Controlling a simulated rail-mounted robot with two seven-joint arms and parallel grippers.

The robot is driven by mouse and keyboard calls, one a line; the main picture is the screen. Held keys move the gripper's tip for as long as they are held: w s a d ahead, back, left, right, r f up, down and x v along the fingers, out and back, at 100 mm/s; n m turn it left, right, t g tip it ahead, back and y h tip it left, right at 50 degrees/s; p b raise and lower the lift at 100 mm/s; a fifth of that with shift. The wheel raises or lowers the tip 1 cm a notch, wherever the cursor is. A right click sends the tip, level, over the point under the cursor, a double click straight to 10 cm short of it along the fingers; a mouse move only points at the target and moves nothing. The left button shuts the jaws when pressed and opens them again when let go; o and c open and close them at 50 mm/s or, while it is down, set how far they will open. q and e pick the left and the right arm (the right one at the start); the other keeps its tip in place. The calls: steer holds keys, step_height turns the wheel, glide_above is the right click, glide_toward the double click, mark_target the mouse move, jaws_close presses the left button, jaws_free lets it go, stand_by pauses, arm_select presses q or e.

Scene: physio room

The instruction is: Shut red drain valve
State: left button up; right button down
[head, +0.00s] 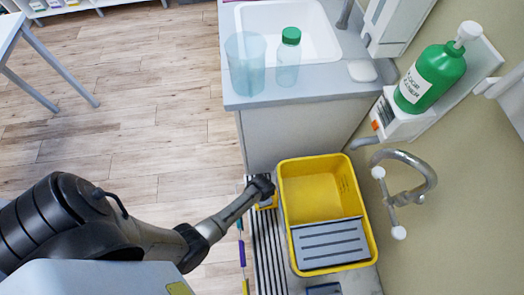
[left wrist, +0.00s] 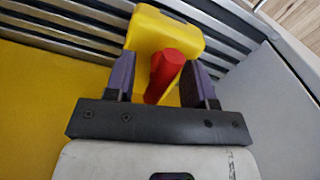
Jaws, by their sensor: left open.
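The red drain valve (left wrist: 165,76) shows in the left wrist view as a red handle in front of a yellow block (left wrist: 150,35). My left gripper (left wrist: 161,72) is open, with one dark purple finger on each side of the red handle. Gaps show beside the handle; I cannot tell how deep it sits between the fingers. In the head view my left gripper (head: 263,188) is at the left side of the yellow tub (head: 284,225), above a small yellow part (head: 268,203). The red handle is hidden there. My right gripper is not in view.
A grey slotted panel (head: 330,243) lies in the tub. Behind are a sink (head: 315,45), a blue cup (head: 245,65) and a green-capped bottle (head: 288,60). A curved tap (head: 425,170) and green dispenser (head: 432,78) are at right.

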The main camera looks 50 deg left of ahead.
arm_select(q)
steer(key=shift+c, duration=0.3)
jaws_close()
steer(key=shift+r+n+p, duration=0.25)
steer(key=shift+n+p, duration=1.1)
steer(key=shift+n, duration=0.05)
steer(key=n+p, duration=0.1)
steer(key=n, duration=0.1)
steer(key=shift+n+p, duration=0.35)
steer(key=shift+n, duration=0.05)
steer(key=n+p, duration=0.1)
steer(key=n, duration=0.1)
steer(key=shift+f+n, duration=0.15)
steer(key=shift+n, duration=0.15)
steer(key=n+p, duration=0.1)
steer(key=n, duration=0.1)
steer(key=shift+n, duration=0.4)
steer(key=n, duration=0.4)
steer(key=shift+f, duration=0.1)
steer(key=shift+n+p, duration=0.3)
steer(key=shift+n, duration=0.6)
steer(key=c, duration=0.8)
jaws_free()
steer(key=shift+a+n, duration=0.1)
steer(key=shift+n, duration=0.3)
steer(key=shift+c, duration=0.2)
